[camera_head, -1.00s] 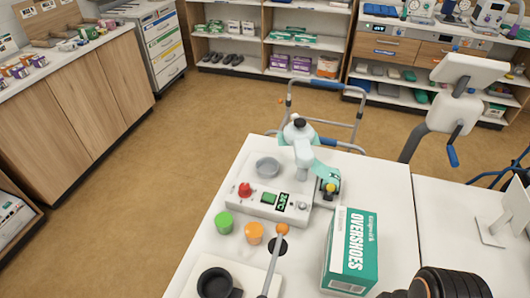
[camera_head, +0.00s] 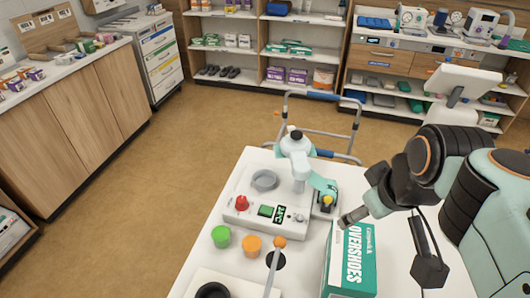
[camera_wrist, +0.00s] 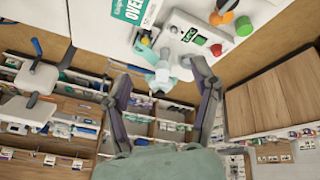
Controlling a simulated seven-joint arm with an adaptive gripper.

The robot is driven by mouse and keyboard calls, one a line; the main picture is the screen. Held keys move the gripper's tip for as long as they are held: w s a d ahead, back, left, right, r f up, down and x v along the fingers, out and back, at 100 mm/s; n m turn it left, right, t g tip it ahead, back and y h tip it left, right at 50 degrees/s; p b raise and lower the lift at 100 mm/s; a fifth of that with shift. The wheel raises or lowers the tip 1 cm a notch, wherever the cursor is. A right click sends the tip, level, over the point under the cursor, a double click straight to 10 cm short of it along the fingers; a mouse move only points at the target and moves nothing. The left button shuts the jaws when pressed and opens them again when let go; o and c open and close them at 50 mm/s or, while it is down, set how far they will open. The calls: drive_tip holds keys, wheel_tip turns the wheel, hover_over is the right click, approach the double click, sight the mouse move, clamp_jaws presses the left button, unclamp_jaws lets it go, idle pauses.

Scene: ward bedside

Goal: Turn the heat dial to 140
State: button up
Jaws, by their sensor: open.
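A white control unit (camera_head: 249,217) stands on the white table. No mark shows which of the two is the heat dial, and the display figures and any scale are too small to read. My gripper (camera_head: 388,250) is open and empty over the overshoes box, right of the unit. In the wrist view my gripper (camera_wrist: 161,74) has its fingers spread wide, with the unit (camera_wrist: 182,50) beyond them.
The overshoes box (camera_head: 353,262) stands at the right of the unit. Green (camera_head: 221,236) and orange (camera_head: 252,244) round pieces lie in front. A white-teal device (camera_head: 296,155) rises behind, near a grey dish (camera_head: 265,180). A walker frame (camera_head: 320,125) stands beyond the table.

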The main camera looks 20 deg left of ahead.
drive_tip(key=w+a+r+n+y, duration=0.1)
drive_tip(key=w+a+n, duration=0.15)
drive_tip(key=w, duration=0.25)
drive_tip(key=w+a+n, duration=0.1)
drive_tip(key=w+a, duration=0.2)
drive_tip(key=w, duration=0.2)
drive_tip(key=n+g+y, duration=0.2)
drive_tip(key=n+g, duration=0.1)
drive_tip(key=n, duration=0.1)
hover_over(240, 199)
drive_tip(key=d, duration=0.3)
drive_tip(key=shift+m, duration=0.25)
drive_tip(key=f, duration=2.5)
drive_tip(key=shift+s+a+f, duration=0.15)
drive_tip(key=shift+a, duration=0.05)
drive_tip(key=x, duration=0.6)
drive_tip(key=shift+s+a, duration=0.15)
drive_tip(key=shift+a, duration=0.15)
clamp_jaws()
